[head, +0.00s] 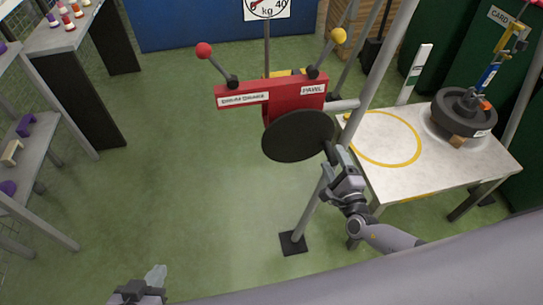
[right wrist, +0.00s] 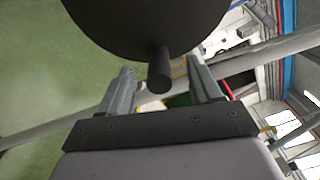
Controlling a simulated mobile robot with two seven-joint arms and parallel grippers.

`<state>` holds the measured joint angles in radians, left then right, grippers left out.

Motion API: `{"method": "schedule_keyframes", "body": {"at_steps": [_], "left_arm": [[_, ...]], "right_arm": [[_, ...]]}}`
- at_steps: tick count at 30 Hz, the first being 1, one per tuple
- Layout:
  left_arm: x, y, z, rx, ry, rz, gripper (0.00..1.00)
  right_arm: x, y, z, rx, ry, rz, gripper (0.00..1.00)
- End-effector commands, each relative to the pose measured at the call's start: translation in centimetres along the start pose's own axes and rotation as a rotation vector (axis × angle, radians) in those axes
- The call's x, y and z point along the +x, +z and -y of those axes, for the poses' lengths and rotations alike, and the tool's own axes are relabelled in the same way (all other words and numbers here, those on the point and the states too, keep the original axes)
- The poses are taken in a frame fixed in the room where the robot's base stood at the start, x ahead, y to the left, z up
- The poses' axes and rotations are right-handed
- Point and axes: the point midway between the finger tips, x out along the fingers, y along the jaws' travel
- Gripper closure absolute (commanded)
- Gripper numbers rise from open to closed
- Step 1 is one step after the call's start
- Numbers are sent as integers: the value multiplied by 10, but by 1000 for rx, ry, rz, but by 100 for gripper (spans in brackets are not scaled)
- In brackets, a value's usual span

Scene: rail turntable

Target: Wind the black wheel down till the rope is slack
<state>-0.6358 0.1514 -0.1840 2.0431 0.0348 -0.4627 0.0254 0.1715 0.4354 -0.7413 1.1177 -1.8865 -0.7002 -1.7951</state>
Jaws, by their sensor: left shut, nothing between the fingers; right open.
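The black wheel (head: 298,136) is a dark disc below a red winch box (head: 270,95). Its handle peg (right wrist: 159,70) sticks out towards my right gripper (right wrist: 160,92), between the two open fingers in the right wrist view. In the head view my right gripper (head: 335,158) is at the wheel's lower right edge. A blue strap (head: 488,76), perhaps part of the rope, rises from a dark round weight (head: 463,113) on the white table. I cannot tell whether the rope is taut. My left gripper (head: 155,278) is shut and empty at the bottom left, far from the wheel.
Levers with a red knob (head: 204,50) and a yellow knob (head: 339,36) rise from the box. A grey post stands close to my right gripper. The white table (head: 375,180) with a yellow ring is at right. Shelves line the left; the green floor between is clear.

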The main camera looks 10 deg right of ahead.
Motion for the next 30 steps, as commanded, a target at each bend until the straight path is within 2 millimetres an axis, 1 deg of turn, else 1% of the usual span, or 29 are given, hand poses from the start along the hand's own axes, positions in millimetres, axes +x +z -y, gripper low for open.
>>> {"method": "schedule_keyframes", "body": {"at_steps": [3, 21, 25, 30], "left_arm": [[-4, -5, 0, 0, 0, 0, 100], [-13, -17, -1, 0, 0, 0, 100], [-14, -18, -1, 0, 0, 0, 100], [-13, -18, -1, 0, 0, 0, 100]], "right_arm": [[-10, 1, 1, 0, 2, 0, 36], [-57, 1, 1, 0, 2, 1, 36], [-62, 1, 0, 0, 1, 1, 36], [-62, 0, 0, 1, 0, 1, 36]]}}
